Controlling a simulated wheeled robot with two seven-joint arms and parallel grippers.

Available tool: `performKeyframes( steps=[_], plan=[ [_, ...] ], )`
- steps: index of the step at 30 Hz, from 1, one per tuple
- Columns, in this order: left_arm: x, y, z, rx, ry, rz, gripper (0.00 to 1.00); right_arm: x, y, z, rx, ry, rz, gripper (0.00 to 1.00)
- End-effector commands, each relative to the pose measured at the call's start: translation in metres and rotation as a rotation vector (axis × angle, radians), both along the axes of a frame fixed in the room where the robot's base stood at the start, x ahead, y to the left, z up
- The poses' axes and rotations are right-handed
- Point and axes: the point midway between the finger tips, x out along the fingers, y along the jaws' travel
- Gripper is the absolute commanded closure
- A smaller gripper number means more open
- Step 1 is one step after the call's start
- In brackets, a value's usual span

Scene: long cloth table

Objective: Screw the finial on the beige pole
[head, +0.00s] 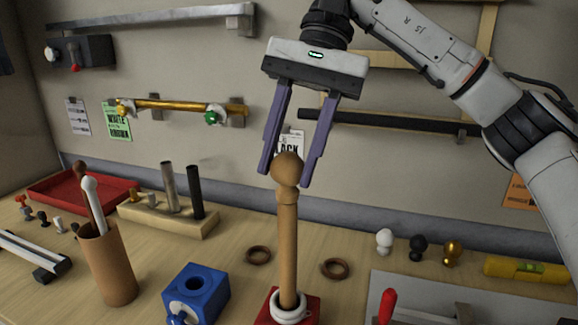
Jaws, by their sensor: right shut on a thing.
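The beige pole (288,240) stands upright in a red base block (270,308), with pale rings (291,306) around its foot. A round wooden finial (287,168) sits at the pole's top, in line with it; I cannot tell how tightly it is threaded. My right gripper (285,178) comes down from above, its two purple fingers shut on the finial, one on each side. My left gripper is not in the head view.
A blue block (196,292) and brown cup (107,264) with sticks stand left. A wooden rack (168,216) holds two upright rods behind. White (384,241), black (418,247) and gold (452,252) finials stand right, near a yellow level (525,269). Dark rings (335,268) lie beside the pole.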

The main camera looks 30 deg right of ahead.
Motion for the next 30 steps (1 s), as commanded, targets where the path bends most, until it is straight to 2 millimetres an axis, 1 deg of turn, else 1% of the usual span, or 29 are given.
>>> performKeyframes(
  steps=[1,12,21,30],
  plan=[
    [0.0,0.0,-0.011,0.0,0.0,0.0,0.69,0.001,0.002,-0.004,0.009,-0.012,-0.071,0.83],
    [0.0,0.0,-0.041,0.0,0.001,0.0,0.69,0.002,0.001,-0.001,0.008,-0.014,-0.613,0.83],
    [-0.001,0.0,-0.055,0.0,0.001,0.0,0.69,0.002,0.002,0.002,0.013,-0.015,-1.043,0.83],
    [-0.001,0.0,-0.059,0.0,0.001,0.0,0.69,0.002,0.002,0.004,0.015,-0.012,-1.477,0.83]
  ],
)
